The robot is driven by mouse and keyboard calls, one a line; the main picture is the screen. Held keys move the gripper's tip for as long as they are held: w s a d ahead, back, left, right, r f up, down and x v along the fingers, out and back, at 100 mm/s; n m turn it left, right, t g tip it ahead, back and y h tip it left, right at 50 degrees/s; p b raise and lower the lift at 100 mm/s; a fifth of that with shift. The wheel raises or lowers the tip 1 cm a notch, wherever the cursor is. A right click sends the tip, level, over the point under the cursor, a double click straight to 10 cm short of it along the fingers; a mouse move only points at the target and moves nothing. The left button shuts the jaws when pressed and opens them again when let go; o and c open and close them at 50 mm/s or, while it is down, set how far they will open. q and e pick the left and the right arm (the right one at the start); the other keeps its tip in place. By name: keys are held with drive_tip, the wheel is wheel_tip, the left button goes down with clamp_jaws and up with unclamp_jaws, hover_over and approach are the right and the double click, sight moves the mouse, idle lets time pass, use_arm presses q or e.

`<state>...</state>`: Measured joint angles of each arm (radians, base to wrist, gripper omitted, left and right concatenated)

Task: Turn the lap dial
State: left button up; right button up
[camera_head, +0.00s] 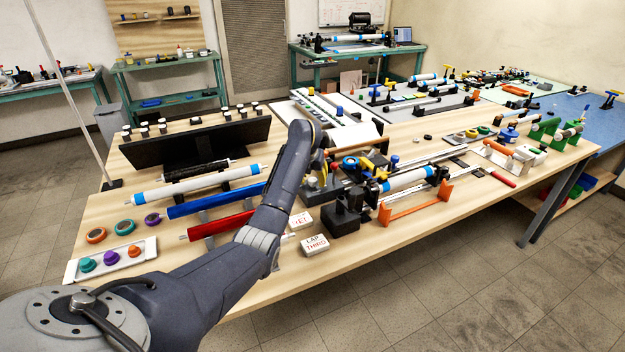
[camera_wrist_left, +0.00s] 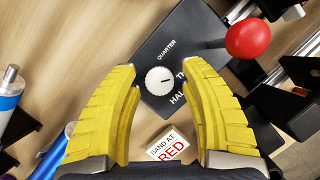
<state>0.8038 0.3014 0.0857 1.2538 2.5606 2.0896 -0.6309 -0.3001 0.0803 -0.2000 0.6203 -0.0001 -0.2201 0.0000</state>
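The lap dial (camera_wrist_left: 160,81) is a round white knob on a black plate (camera_wrist_left: 184,40). The plate reads QUARTER above the knob, with a partly hidden TH... to its right and HALF below that. A short dark mark on the knob points right, roughly towards TH. My left gripper (camera_wrist_left: 159,76) is open, its yellow fingers on either side of the knob; I cannot tell whether they touch it. In the head view my left arm hides the dial. A white card LAP THIRD (camera_head: 314,245) lies at the table's front edge. My right gripper is not in view.
A red ball knob (camera_wrist_left: 248,38) stands close to the right finger. A BAND AT RED card (camera_wrist_left: 168,147) lies between the finger bases. Blue (camera_head: 215,200) and red (camera_head: 218,225) rollers lie left of my arm; a black clamp block (camera_head: 341,219) stands to its right.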

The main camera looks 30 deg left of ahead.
use_arm(q)
drive_tip(key=shift+o, duration=0.4)
drive_tip(key=shift+s+r, duration=0.1)
drive_tip(key=shift+r, duration=0.15)
drive_tip(key=v, duration=1.1)
drive_tip(key=shift+r, duration=0.25)
